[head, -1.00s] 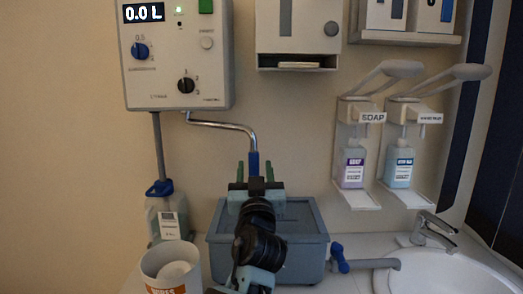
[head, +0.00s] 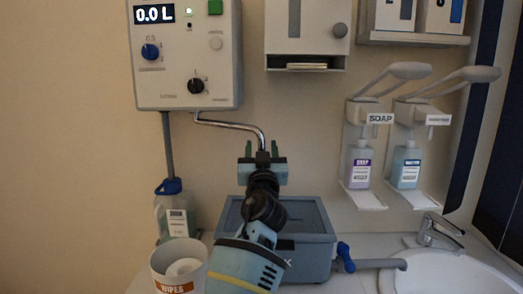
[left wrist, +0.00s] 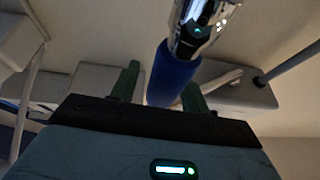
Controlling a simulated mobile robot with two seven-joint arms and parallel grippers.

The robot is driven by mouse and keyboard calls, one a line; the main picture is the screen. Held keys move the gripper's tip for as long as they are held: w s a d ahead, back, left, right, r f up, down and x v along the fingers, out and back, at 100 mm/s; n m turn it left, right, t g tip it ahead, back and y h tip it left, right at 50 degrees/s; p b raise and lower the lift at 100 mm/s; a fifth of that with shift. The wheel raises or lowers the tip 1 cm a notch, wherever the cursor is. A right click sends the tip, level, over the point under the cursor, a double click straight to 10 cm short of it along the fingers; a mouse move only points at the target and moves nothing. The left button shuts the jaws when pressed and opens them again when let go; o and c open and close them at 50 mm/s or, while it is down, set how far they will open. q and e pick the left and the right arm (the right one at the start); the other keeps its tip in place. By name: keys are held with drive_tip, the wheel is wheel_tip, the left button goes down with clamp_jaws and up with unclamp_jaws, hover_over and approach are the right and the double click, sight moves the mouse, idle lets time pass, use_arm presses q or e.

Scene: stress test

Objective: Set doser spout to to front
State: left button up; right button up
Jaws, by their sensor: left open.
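The doser (head: 188,55) is a pale wall box at the upper left, its display reading 0.0 L. Its chrome spout (head: 228,124) runs right from under the box and bends down above a grey-blue tub (head: 313,248). My left gripper (head: 261,150) is open at the spout's lower end, with one green finger on each side in the head view. In the left wrist view, the spout's blue sleeve (left wrist: 170,75) shows between the open fingers of the left gripper (left wrist: 160,82). I cannot tell whether either finger touches it. The sleeve is hidden in the head view. My right gripper is out of view.
A wipes tub (head: 180,268) and a bottle with a blue cap (head: 173,205) stand left of the grey-blue tub. A blue-handled tap (head: 345,257) projects from its right side. Soap dispensers (head: 358,165) and a sink (head: 440,272) are farther right.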

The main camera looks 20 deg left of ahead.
use_arm(q)
clamp_jaws()
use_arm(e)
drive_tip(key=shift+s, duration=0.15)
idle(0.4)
